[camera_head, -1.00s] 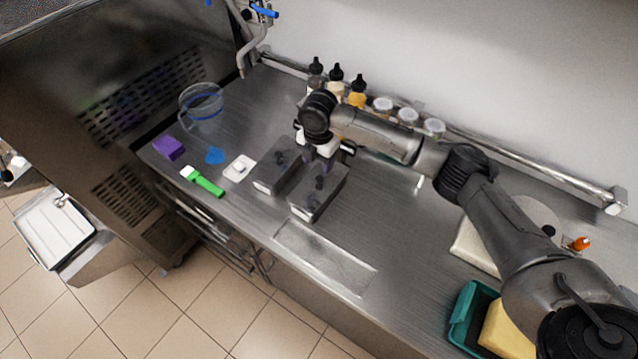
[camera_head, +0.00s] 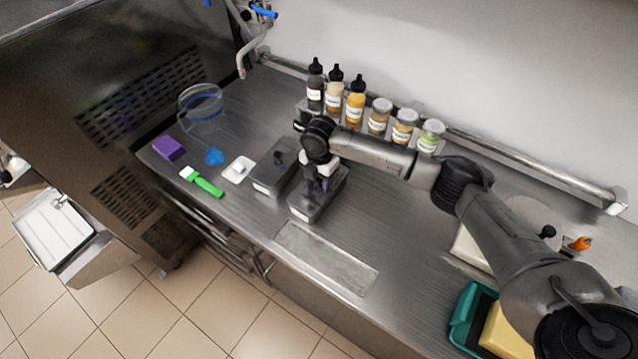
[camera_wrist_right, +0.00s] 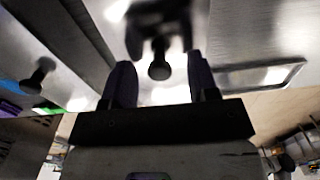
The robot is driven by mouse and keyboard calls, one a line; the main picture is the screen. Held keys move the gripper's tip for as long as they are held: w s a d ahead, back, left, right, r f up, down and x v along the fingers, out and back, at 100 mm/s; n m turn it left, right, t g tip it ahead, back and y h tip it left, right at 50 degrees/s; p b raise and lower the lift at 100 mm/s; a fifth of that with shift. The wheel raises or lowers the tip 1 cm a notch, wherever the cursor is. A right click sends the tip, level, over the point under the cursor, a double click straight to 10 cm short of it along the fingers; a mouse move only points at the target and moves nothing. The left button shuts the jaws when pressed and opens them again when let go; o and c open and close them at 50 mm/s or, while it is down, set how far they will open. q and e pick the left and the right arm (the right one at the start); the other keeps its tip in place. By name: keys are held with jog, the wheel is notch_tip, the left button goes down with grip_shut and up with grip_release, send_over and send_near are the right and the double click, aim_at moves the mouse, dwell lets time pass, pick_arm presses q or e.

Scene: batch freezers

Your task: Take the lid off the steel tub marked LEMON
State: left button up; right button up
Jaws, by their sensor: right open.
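Two lidded steel tubs stand side by side on the steel counter: a left tub (camera_head: 266,187) and a right tub (camera_head: 308,213). I cannot read a LEMON mark on either. My right gripper (camera_head: 320,184) is directly over the right tub's lid, pointing down, and hides most of that lid and its knob. In the right wrist view the dark lid knob (camera_wrist_right: 159,67) shows between the tips of the open right gripper (camera_wrist_right: 161,84), with no contact visible. The left tub's lid knob (camera_wrist_right: 39,74) shows off to the left there. My left gripper is out of view.
Bottles (camera_head: 335,95) and jars (camera_head: 404,126) line the back. A white dish (camera_head: 238,170), green-handled brush (camera_head: 208,186), purple block (camera_head: 168,148) and clear pitcher (camera_head: 202,108) lie left. A teal bin (camera_head: 463,318) is at right. The counter's middle right is clear.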

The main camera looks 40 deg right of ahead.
grip_shut()
dwell(0.3)
jog(key=shift+r, duration=0.1)
